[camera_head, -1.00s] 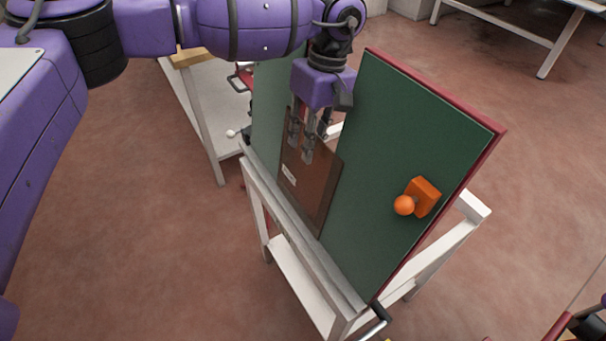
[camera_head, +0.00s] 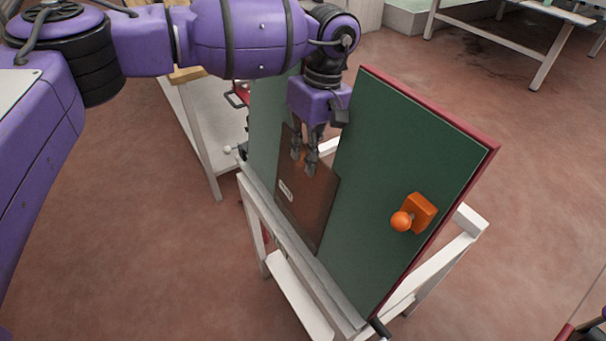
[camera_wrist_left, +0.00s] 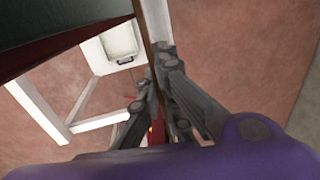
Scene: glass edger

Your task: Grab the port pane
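The port pane (camera_head: 308,212) is a thin brown sheet with a small pale label. It stands upright on the rack's ledge against the dark green panel (camera_head: 385,160). My left gripper (camera_head: 303,160) reaches down over its upper edge, with fingers against its near face. In the left wrist view, the fingers (camera_wrist_left: 157,75) close in on both sides of the thin brown pane (camera_wrist_left: 147,22) and appear to touch it. The far side of the grip is hidden in the head view.
An orange knob (camera_head: 416,211) sticks out of the red-edged green panel. A white rack (camera_head: 292,280) carries panel and pane. A pale table (camera_head: 205,120) stands behind at left, another (camera_head: 500,22) at back right. Red-brown floor is open in front.

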